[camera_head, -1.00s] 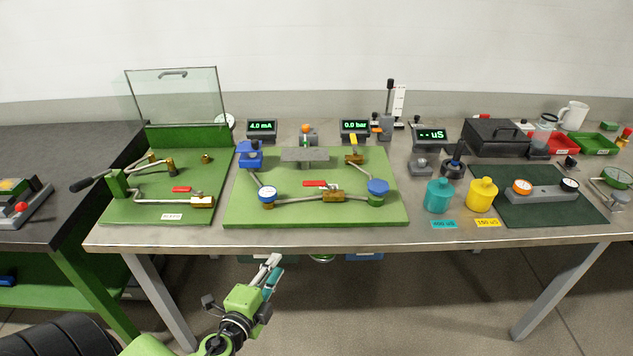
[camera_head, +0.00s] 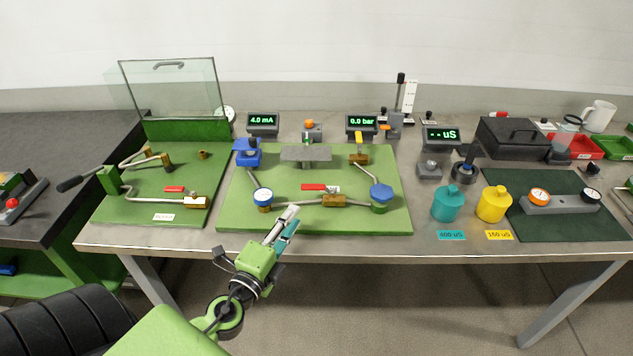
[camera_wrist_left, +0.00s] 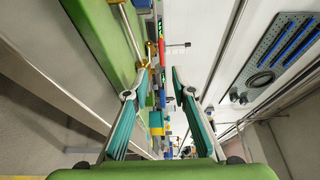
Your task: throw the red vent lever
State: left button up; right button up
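A red lever (camera_head: 314,187) lies level on the middle green board (camera_head: 240,218), near a brass valve body (camera_head: 334,200). A second red lever (camera_head: 174,189) lies on the left green board (camera_head: 105,212), near another brass valve (camera_head: 198,202). I cannot read which one is marked as the vent. My left gripper (camera_head: 290,218) is over the front edge of the middle board, to the left of and nearer than the middle red lever, apart from it. In the left wrist view the gripper's fingers (camera_wrist_left: 153,86) are spread with nothing held. My right gripper is not in view.
A blue-rimmed gauge (camera_head: 263,198) stands close beyond my left gripper. A blue-capped fitting (camera_head: 381,196) is at the board's right. Teal (camera_head: 448,203) and yellow (camera_head: 494,203) bottles stand further right. A clear raised cover (camera_head: 170,88) stands behind the left board.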

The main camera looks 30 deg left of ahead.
aim_at(312, 190)
pick_arm(q)
jog(key=w, duration=0.2)
jog(key=w+p, duration=0.1)
jog(key=w+a+p, duration=0.1)
jog(key=w, duration=0.1)
jog(key=shift+w+r, duration=0.3)
jog(key=shift+r, duration=0.05)
jog(key=w, duration=0.2)
jog(key=w+p, duration=0.1)
jog(key=w, duration=0.3)
jog(key=shift+w+a+f, duration=0.1)
jog(key=shift+a+f, duration=0.1)
jog(key=shift+a, duration=0.2)
jog(key=shift+w, duration=0.35)
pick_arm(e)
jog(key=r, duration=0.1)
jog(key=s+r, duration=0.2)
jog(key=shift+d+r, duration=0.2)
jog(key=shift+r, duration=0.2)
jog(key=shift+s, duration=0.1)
pick_arm(q)
jog(key=c, duration=0.6)
grip_shut()
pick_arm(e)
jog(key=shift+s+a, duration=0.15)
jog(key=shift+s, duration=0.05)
